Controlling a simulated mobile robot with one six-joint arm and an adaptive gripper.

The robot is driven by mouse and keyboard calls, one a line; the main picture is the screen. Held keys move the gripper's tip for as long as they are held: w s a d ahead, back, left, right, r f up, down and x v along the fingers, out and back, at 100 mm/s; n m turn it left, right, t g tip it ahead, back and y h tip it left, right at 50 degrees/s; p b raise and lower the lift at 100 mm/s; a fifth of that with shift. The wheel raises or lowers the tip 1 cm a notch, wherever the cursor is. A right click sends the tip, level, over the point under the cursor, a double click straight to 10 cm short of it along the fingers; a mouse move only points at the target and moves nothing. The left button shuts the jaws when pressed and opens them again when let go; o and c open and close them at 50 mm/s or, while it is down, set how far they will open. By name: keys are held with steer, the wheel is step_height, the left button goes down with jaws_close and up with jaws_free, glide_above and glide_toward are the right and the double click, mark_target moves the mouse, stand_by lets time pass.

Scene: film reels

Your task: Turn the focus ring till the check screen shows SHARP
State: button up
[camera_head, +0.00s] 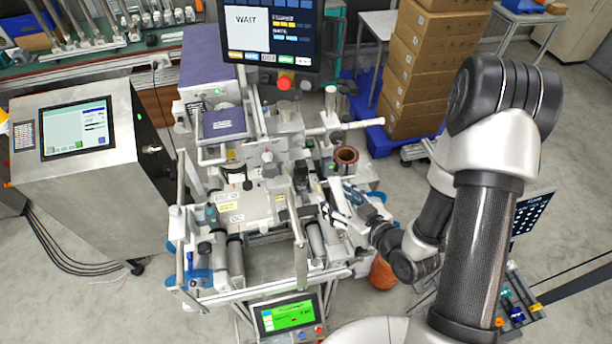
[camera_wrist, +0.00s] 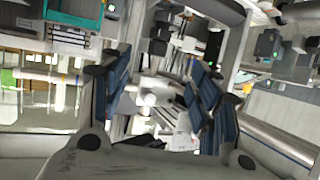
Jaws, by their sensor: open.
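A monitor (camera_head: 268,32) at the top of the head view shows the word WAIT in a pale panel. I cannot read SHARP on any screen. I cannot single out the focus ring for sure in either view. A copper-brown round part (camera_head: 346,157) stands on the machine's right side, and I cannot tell what it is. My gripper (camera_head: 345,208) is at the machine's right side, below this part. In the wrist view, my gripper's (camera_wrist: 158,98) two blue-padded fingers stand apart with machine parts beyond them. No held object shows between them.
The machine (camera_head: 240,205) has rails and rollers close to my gripper. A small green screen (camera_head: 290,315) sits at its front. A steel cabinet (camera_head: 90,190) with a screen stands left. Stacked cardboard boxes (camera_head: 425,60) stand behind. A dotted dark panel (camera_head: 532,213) is at right.

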mark_target(303, 175)
steer(key=b+x, duration=0.5)
steer(key=x, duration=1.1)
steer(key=shift+w+a+f, duration=0.1)
steer(key=shift+w+f, duration=0.05)
steer(key=shift+f, duration=0.05)
steer(key=shift+c, duration=0.2)
steer(key=c, duration=1)
steer(key=shift+a+f+m+t+h+b, duration=0.1)
steer(key=shift+a+m+t+h+b, duration=0.3)
steer(key=shift+m+h+b, duration=0.55)
steer(key=shift+m+t+h+b, duration=0.4)
steer(key=shift+m+h+b, duration=0.25)
steer(key=shift+h+b, duration=0.1)
